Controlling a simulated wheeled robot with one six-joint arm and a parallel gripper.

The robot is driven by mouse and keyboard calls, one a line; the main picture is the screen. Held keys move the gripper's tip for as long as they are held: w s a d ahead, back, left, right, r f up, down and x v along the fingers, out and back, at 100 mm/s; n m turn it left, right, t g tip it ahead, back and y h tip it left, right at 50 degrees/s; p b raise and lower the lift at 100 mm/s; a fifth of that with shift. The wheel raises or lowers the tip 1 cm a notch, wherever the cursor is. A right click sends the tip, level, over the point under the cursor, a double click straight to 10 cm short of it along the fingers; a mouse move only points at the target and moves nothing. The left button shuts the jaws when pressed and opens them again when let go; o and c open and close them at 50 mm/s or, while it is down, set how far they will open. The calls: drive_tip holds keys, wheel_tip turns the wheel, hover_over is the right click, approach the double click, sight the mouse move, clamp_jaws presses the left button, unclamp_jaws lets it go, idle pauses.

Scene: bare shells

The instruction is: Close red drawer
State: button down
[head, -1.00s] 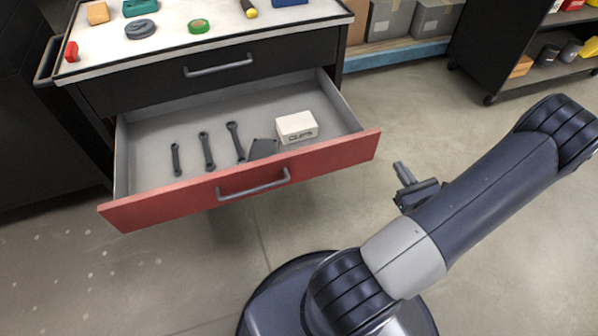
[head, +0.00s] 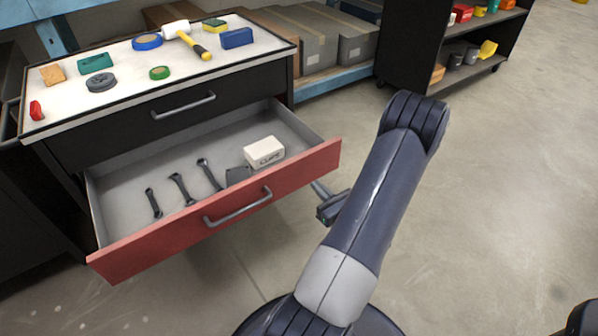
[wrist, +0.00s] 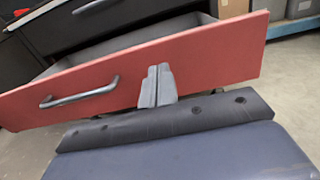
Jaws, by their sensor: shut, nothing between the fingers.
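The red drawer (head: 160,240) is pulled out from the black cabinet, with its grey inside showing. Its grey bar handle (head: 238,206) is on the middle of the red front. My gripper (head: 318,187) is at the right end of the drawer front, partly hidden behind my arm. In the wrist view my gripper (wrist: 157,72) is shut and empty, its fingertips in front of the red front (wrist: 215,55), right of the handle (wrist: 80,92). I cannot tell whether the fingertips touch the front.
The drawer holds several dark wrenches (head: 181,189) and a white box (head: 264,153). The cabinet top (head: 120,100) carries tape rolls, a mallet (head: 187,38) and small blocks. A dark shelf cart (head: 410,50) stands at the back right.

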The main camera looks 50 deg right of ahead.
sight(295, 163)
drive_tip(key=b+x, duration=0.1)
drive_tip(key=x, duration=0.8)
drive_tip(key=shift+w+b, duration=0.1)
drive_tip(key=shift+b, duration=0.3)
drive_tip(key=shift+w, duration=0.1)
